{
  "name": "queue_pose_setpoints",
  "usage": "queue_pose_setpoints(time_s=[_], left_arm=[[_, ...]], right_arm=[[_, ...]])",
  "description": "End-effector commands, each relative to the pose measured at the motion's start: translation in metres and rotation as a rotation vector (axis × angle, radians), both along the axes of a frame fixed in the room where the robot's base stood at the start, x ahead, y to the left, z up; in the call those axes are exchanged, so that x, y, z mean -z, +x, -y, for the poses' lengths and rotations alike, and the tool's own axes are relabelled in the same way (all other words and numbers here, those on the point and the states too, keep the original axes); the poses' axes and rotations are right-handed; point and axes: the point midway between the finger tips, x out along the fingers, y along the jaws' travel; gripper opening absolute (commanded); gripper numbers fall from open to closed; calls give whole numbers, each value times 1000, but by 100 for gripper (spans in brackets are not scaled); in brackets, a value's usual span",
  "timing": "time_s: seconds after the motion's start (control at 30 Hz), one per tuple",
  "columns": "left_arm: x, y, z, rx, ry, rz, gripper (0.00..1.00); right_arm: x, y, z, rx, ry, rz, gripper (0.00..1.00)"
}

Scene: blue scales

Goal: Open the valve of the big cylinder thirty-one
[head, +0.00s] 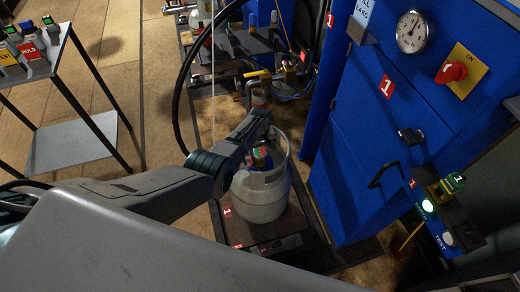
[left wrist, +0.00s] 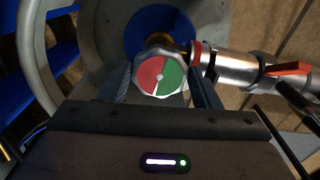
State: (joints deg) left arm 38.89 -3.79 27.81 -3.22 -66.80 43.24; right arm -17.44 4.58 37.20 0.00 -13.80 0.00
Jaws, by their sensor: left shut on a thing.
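The big grey gas cylinder (head: 262,200) stands upright on a dark platform (head: 290,228) in the head view. Its valve knob (left wrist: 160,74) fills the middle of the left wrist view, a faceted wheel with a red half, a green half and a white line pointing down toward my gripper. My left gripper (left wrist: 162,90) is shut on the knob, one finger on each side. In the head view my left arm reaches over the cylinder's top and partly hides the valve. A silver fitting (left wrist: 236,68) with a red lever leaves the valve to the right. I cannot read thirty-one on the cylinder. My right gripper is not in view.
A blue cabinet (head: 350,160) with a gauge (head: 411,32) and a red switch (head: 451,72) stands right of the cylinder. A black hose (head: 176,100) arches behind my arm. A metal side table (head: 75,145) stands at the left, with bare wooden floor between.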

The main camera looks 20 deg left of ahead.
Motion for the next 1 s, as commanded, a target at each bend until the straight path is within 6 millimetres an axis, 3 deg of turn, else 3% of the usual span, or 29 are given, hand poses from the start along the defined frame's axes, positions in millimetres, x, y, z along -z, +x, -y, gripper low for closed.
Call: queue_pose_setpoints(time_s=[0.53,0.57,0.67,1.0], left_arm=[[0,0,0,-27,0,-1,34],[0,0,0,-27,0,-1,59],[0,0,0,-27,0,-1,79],[-3,0,0,-27,-1,1,79]], right_arm=[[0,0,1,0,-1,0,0],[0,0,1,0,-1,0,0],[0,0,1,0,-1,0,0],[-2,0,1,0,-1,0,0]])
